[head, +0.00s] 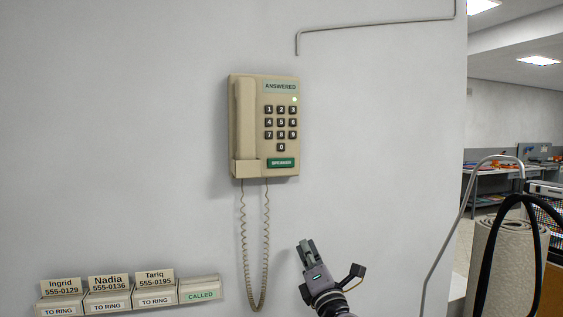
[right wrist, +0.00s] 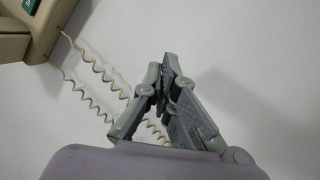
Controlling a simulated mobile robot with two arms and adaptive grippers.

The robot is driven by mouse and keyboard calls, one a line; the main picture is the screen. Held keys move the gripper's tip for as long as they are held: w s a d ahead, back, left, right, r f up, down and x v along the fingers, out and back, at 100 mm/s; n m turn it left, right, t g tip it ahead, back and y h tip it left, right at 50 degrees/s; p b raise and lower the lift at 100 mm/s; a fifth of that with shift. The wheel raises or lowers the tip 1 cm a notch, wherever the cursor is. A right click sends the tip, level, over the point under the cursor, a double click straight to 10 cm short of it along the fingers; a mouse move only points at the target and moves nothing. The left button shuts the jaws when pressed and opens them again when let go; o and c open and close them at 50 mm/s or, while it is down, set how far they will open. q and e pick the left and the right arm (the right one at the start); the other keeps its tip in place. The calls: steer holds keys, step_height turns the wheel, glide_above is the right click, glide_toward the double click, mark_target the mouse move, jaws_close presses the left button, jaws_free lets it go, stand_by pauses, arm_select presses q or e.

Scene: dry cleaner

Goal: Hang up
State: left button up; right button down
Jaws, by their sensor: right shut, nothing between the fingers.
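A beige wall phone (head: 283,150) hangs on the white wall in the head view. Its handset (head: 245,120) sits upright in the cradle on the left side. Its display (head: 281,86) reads ANSWERED, with a small green light (head: 295,99) lit below it. A green SPEAKER button (head: 281,162) is under the keypad. The coiled cord (head: 265,230) hangs in a loop below. My right gripper (head: 306,244) is shut and empty, below and right of the phone. In the right wrist view the phone's lower corner (right wrist: 40,25) shows at upper left, apart from the fingers. My left gripper is out of view.
Card holders labelled TO RING (head: 58,311) stand at lower left, with cards for Ingrid, Nadia and Tariq. A holder marked CALLED (head: 199,294) has no card. A grey pipe (head: 375,25) runs above right. A rolled carpet (head: 505,265) stands at right. The wall around the phone is clear.

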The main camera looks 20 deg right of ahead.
mark_target(291, 166)
steer(key=s+a+r+n+t+y, duration=0.2)
steer(key=s+r, duration=0.3)
steer(key=r, duration=0.5)
steer(key=s+a+r+n+t+y, duration=0.1)
steer(key=s+r+n, duration=0.3)
steer(key=r, duration=0.6)
steer(key=shift+s+a+r+n+t+y+p, duration=0.35)
steer(key=shift+s+a+t, duration=0.2)
steer(key=shift+t, duration=0.35)
steer(key=shift+w, duration=0.1)
steer(key=w+b, duration=0.2)
steer(key=w, duration=0.2)
steer(key=w+b, duration=0.2)
steer(key=w, duration=0.2)
steer(key=shift+w+a+f, duration=0.15)
steer(key=shift+w, duration=0.2)
steer(key=shift+b, duration=0.3)
